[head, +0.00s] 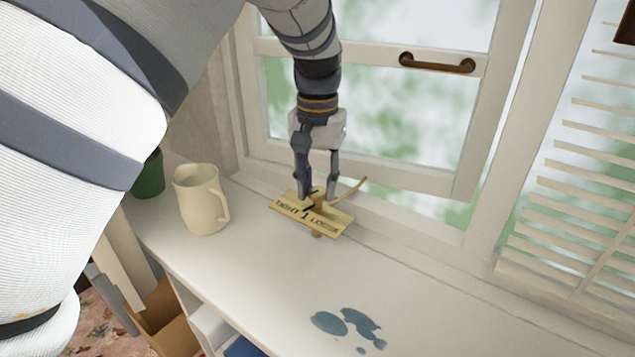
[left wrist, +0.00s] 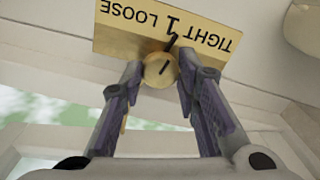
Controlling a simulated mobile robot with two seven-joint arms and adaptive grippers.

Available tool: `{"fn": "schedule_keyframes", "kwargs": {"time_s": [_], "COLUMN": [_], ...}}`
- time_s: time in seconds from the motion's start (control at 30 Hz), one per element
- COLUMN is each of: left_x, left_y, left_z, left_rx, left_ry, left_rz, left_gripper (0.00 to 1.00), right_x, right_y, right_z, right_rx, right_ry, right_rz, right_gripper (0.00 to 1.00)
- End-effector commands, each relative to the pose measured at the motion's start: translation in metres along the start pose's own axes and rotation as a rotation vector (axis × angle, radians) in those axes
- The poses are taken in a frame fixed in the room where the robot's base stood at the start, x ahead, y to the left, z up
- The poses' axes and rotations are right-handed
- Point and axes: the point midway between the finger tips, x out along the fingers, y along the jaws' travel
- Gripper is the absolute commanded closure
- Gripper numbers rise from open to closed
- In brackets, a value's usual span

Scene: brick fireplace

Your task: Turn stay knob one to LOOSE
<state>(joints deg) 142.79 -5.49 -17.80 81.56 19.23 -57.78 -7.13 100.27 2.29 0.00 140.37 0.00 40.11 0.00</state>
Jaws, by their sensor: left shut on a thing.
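Stay knob one is a small round brass knob (left wrist: 157,72) with a black mark on its face, seen in the left wrist view. It sits at the edge of a brass plate (left wrist: 118,32) lettered TIGHT, 1 and LOOSE, upside down there. A black pointer leans from the knob toward the 1, slightly to the TIGHT side. In the head view the plate (head: 328,223) lies on the window sill, and the fingers partly hide the knob. My left gripper (head: 317,197) reaches down from above, its fingers closed on opposite sides of the knob. My right gripper is not in view.
A cream jug (head: 198,200) stands left of the plate, with a green pot (head: 149,176) behind it. A window sash with a brown handle (head: 437,63) rises behind. A blue puddle (head: 348,324) marks the otherwise clear front sill. A blind (head: 580,200) hangs at right.

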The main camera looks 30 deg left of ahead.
Motion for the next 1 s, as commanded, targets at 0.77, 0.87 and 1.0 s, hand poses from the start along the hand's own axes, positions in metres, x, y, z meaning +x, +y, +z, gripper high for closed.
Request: {"fn": "schedule_keyframes", "kwargs": {"time_s": [0.77, 0.87, 1.0], "left_x": [0.0011, 0.0013, 0.0015], "left_y": [0.0002, 0.0001, 0.0002], "left_z": [0.0005, 0.0005, 0.0006], "left_rx": [-0.737, -0.83, -0.951], "left_ry": [-0.003, -0.003, -0.003], "left_rz": [-0.001, -0.002, -0.002], "left_gripper": [0.99, 0.99, 0.99], "right_x": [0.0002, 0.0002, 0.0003], "right_y": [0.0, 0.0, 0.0], "right_z": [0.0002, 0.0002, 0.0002], "right_rx": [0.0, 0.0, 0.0], "right_ry": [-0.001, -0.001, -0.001], "right_rz": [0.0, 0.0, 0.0], "right_gripper": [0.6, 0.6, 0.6]}}
